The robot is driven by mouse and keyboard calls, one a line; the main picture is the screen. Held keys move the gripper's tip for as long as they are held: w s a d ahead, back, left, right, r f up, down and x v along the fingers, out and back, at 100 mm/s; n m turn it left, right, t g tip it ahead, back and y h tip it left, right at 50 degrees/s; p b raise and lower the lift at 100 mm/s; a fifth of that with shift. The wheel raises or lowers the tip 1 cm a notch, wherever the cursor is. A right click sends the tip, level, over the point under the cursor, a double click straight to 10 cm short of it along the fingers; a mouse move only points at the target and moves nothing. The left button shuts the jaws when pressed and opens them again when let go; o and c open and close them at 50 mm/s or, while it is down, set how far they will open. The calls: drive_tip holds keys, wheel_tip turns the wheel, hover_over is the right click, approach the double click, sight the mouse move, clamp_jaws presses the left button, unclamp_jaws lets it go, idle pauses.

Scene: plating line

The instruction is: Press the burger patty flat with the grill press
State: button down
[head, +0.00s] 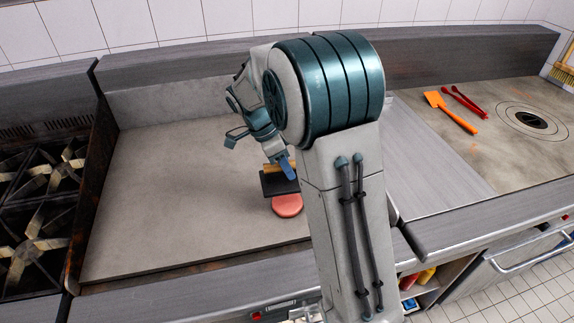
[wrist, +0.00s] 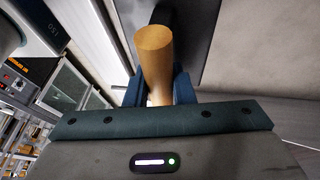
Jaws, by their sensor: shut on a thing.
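The grill press (head: 276,185) has a dark flat plate and a wooden handle. My gripper (head: 283,167) is shut on that handle. In the wrist view the round wooden handle (wrist: 154,62) stands between the blue fingers of my gripper (wrist: 157,90), with part of the dark plate (wrist: 190,40) behind it. The burger patty (head: 287,206) is a pinkish-red disc lying on the grey griddle (head: 170,190). In the head view the plate overlaps the patty's back edge. I cannot tell whether they touch. The patty does not show in the wrist view.
A stove with black grates (head: 35,240) stands left of the griddle, behind a dark raised side wall. On the right counter lie an orange spatula (head: 450,112) and red tongs (head: 464,100), near a round burner (head: 526,120). The griddle's left part is clear.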

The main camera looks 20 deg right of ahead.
sight(283, 178)
drive_tip(key=shift+d+f+b, duration=0.1)
drive_tip(key=shift+f+b, duration=1.75)
drive_tip(key=shift+f, duration=1.45)
drive_tip(key=shift+f+b, duration=0.55)
drive_tip(key=shift+f, duration=0.05)
drive_tip(key=shift+s+f, duration=0.25)
drive_tip(key=shift+f, duration=0.05)
idle(1.1)
drive_tip(key=shift+r, duration=0.1)
drive_tip(key=shift+w+r+p, duration=0.15)
drive_tip(key=shift+r+p, duration=0.25)
drive_tip(key=shift+r, duration=0.35)
drive_tip(key=shift+r+p, duration=2.3)
drive_tip(key=shift+r, duration=1.65)
drive_tip(key=shift+f, duration=0.1)
